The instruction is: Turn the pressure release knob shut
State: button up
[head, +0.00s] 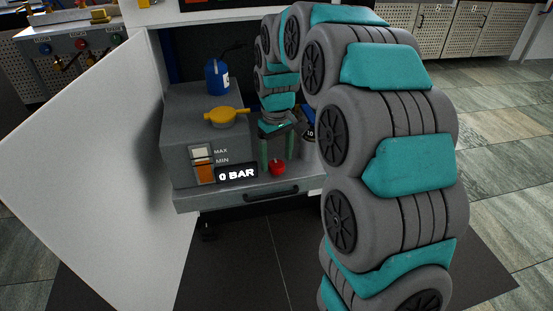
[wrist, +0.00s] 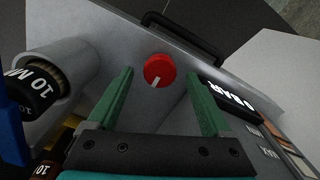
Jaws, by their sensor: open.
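The red pressure release knob (head: 277,168) sits low on the grey press, right of the "0 BAR" display. Gaps show between each finger and the knob. Whether the fingertips are level with the knob is hard to tell.
The "0 BAR" display (head: 237,174) and a yellow cap (head: 226,116) are on the press (head: 180,135). A blue bottle (head: 217,78) stands behind. A black drawer handle (head: 270,192) is below the knob. A white open door (head: 90,165) stands at left. A grey cylinder (wrist: 62,62) is beside my gripper.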

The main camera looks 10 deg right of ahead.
jog(key=shift+f, duration=0.7)
jog(key=shift+c, duration=0.2)
grip_shut()
